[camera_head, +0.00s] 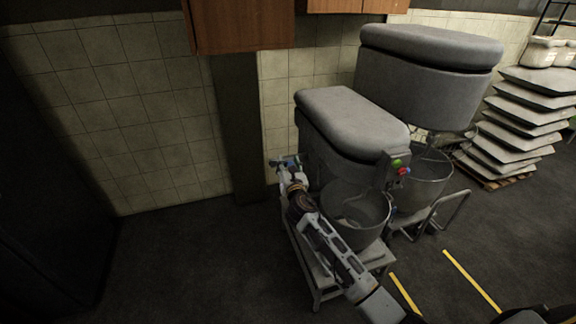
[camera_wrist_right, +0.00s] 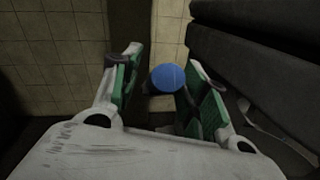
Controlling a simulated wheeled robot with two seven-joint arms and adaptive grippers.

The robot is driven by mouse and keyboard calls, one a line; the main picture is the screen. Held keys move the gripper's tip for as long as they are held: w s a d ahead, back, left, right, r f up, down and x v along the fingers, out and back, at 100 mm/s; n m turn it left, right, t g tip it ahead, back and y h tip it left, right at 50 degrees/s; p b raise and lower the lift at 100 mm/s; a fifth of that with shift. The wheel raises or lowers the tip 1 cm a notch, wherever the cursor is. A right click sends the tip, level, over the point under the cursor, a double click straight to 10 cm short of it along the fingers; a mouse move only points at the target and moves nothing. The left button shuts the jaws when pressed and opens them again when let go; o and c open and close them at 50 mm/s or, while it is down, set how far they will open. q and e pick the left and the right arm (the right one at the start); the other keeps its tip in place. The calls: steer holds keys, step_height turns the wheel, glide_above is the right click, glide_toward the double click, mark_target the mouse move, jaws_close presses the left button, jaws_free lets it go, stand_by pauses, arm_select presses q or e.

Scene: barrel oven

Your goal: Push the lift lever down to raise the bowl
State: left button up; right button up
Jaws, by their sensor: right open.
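The lift lever's blue round knob (camera_wrist_right: 167,78) shows in the right wrist view, between the two green-padded fingers of my right gripper (camera_wrist_right: 158,88). The fingers are apart, and I cannot tell whether they touch the knob. In the head view my right gripper (camera_head: 287,163) reaches the left side of the nearer grey mixer (camera_head: 350,122), with a bit of blue at its tip. The metal bowl (camera_head: 372,212) sits at the mixer's front, partly behind my right arm. Most of the lever is hidden. My left gripper does not show.
A larger grey mixer (camera_head: 425,80) with its own bowl stands behind on the right. Red and green buttons (camera_head: 402,168) are on the nearer mixer's front. Stacked sacks (camera_head: 510,130) stand at the far right. The floor (camera_head: 190,260) to the left is clear, before a tiled wall.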

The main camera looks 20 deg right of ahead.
stand_by(0.3)
jaws_close()
steer(key=shift+f, duration=0.1)
stand_by(0.5)
